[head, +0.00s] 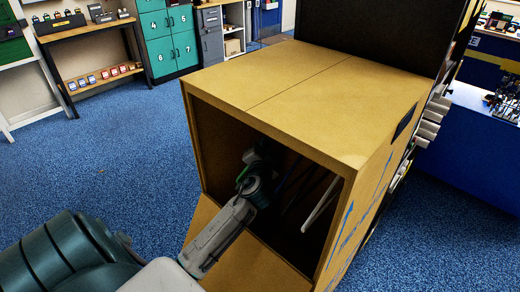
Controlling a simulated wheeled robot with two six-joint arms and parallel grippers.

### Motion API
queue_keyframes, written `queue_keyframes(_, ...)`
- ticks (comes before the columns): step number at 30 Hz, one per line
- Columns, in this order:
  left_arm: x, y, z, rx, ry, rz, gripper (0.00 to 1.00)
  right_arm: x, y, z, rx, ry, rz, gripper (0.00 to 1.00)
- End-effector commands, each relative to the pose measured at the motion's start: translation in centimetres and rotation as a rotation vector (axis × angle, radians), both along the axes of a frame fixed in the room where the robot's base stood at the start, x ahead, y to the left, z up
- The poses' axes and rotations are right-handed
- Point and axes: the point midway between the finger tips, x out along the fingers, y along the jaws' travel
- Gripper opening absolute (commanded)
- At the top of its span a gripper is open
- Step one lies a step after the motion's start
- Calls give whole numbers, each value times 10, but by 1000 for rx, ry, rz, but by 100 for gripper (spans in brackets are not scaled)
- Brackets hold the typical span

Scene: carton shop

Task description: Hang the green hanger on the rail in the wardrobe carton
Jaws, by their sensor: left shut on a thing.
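The wardrobe carton (335,98) is a large brown box standing on the floor, its open front facing me and its inside dark. My left arm reaches in through the opening. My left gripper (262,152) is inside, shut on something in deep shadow. A small green piece (242,174) shows beside the wrist and looks like part of the green hanger; most of it is hidden. A white hanger (321,204) is inside to the right of my gripper. The rail is not clearly visible under the carton's top. My right gripper is not in view.
The carton's lower front flap (245,267) folds out toward me under my arm. Side walls and top edge closely frame the opening. Teal lockers (168,42) and a wooden shelf (95,60) stand behind left. Blue carpet (110,150) is clear on the left.

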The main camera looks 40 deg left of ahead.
Motion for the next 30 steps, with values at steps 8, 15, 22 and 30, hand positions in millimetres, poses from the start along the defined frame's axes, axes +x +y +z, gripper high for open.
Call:
queue_keyframes(8,16,-1,-11,1,1,0,0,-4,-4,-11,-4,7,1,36)
queue_keyframes(15,16,-1,-22,0,-1,-1,0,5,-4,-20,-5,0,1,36)
queue_keyframes(22,15,-1,-24,0,0,0,0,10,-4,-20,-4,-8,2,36)
queue_keyframes(30,15,-1,-24,0,0,0,19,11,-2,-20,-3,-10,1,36)
